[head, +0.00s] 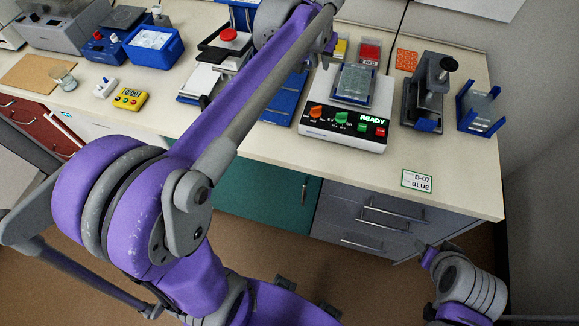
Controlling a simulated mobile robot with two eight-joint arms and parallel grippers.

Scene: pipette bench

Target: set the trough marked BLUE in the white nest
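A trough marked BLUE is not clearly visible; my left arm covers part of the bench where it could stand. A yellow trough (341,49) and a red trough (369,53) stand at the back of the bench, behind the white READY device. My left gripper (322,58) is small and partly hidden by its own arm, just left of the yellow trough. I cannot tell whether it is open or holds anything. I cannot make out a white nest with certainty. My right arm shows at the lower right, but its gripper does not show.
The READY device (345,128) bears a clear plate (354,82). A black stand (425,95) and a blue rack (481,108) are to its right. A card reading B-07 BLUE (417,180) is near the front edge. The bench right of that card is clear.

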